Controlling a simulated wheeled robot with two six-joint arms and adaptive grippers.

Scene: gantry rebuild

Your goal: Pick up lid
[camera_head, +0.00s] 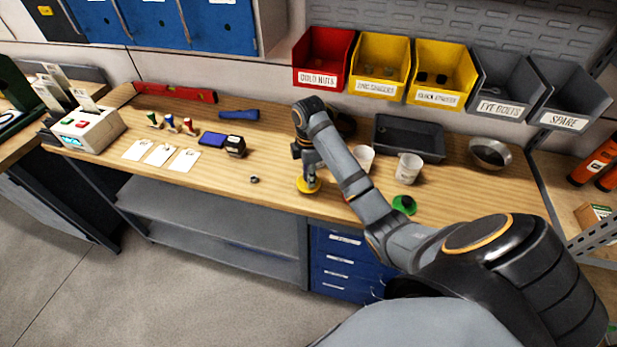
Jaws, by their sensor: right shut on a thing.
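A round yellow lid (301,187) is at the front part of the wooden workbench, near the middle of the view. My right gripper (311,178) points down over it and is shut on it. The gripper hides part of the lid's top. I cannot tell whether the lid still touches the bench. A green round piece (403,210) with a dark top lies on the bench to the right, near the front edge. My left gripper is not in view.
Two white cups (409,168) (365,155) and a black tray (408,137) stand right of my forearm. A metal bowl (490,153) is farther right. A small dark ring (254,180), stamps and white cards (160,155) lie left. Labelled bins (323,60) hang behind.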

